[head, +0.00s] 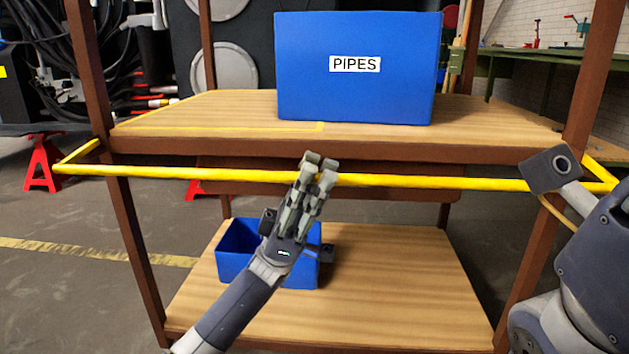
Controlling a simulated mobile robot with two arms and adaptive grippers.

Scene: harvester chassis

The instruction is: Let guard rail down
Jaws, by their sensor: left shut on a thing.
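The yellow guard rail (430,180) runs across the front of a shelf rack, a little below the front edge of the upper wooden shelf. Its side arms reach back to the rack posts at both ends. My left gripper (319,168) is shut on the rail near its middle, and the fingers hide a short piece of it. My right arm shows at the right edge, in front of the rail's right end. The right gripper's fingers are not in view.
A blue box labelled PIPES (360,95) stands on the upper shelf (190,118). A smaller blue bin (235,262) sits on the lower shelf (400,290), partly behind my left gripper. Brown posts (130,240) frame the rack. Red stands (42,160) are at the left.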

